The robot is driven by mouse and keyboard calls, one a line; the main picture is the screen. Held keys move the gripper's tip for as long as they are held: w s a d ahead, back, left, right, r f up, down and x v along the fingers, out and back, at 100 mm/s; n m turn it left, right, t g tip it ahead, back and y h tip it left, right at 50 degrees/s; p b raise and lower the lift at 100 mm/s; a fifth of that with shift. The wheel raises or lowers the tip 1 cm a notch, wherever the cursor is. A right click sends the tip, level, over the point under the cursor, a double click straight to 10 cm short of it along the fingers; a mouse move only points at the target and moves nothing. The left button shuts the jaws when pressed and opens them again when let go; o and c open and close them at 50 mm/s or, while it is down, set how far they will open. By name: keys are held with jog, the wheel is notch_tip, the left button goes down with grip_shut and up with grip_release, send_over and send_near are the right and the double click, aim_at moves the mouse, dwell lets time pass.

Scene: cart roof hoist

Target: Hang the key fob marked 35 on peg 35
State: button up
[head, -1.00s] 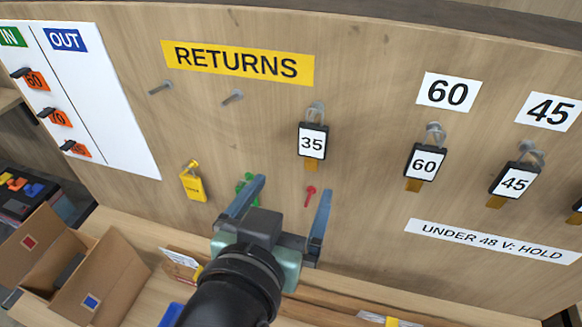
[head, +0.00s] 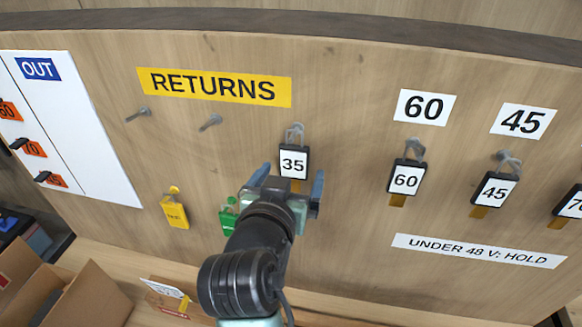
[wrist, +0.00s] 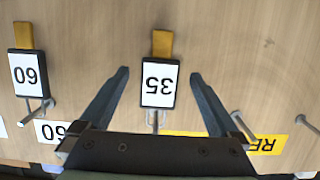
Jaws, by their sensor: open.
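The key fob marked 35 (head: 293,163) is black with a white label and a yellow-brown tab below it. It hangs on a peg under the RETURNS sign, at the right of the row. My gripper (head: 293,182) is open, just below and in front of this fob. In the wrist view the picture is upside down, and the fob 35 (wrist: 159,84) stands between the two open fingers (wrist: 160,85), touching neither as far as I can see. No peg labelled 35 shows in the head view.
Fob 60 (head: 406,180) and fob 45 (head: 494,190) hang on pegs under their number labels to the right. Two empty pegs (head: 210,122) are left of fob 35. A yellow padlock (head: 174,212) and a green one (head: 229,215) hang lower left. Cardboard boxes (head: 88,300) stand below.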

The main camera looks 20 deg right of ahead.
jog(key=shift+w+d+f, duration=0.1)
jog(key=shift+w+d, duration=0.05)
jog(key=shift+w, duration=0.05)
grip_shut()
dwell(0.8)
jog(key=shift+r+p, duration=0.35)
jog(key=shift+r, duration=0.05)
jog(key=shift+s, duration=0.1)
jog(key=p+v, duration=0.1)
jog(key=v, duration=0.3)
jog(key=shift+s+a, duration=0.3)
dwell(0.6)
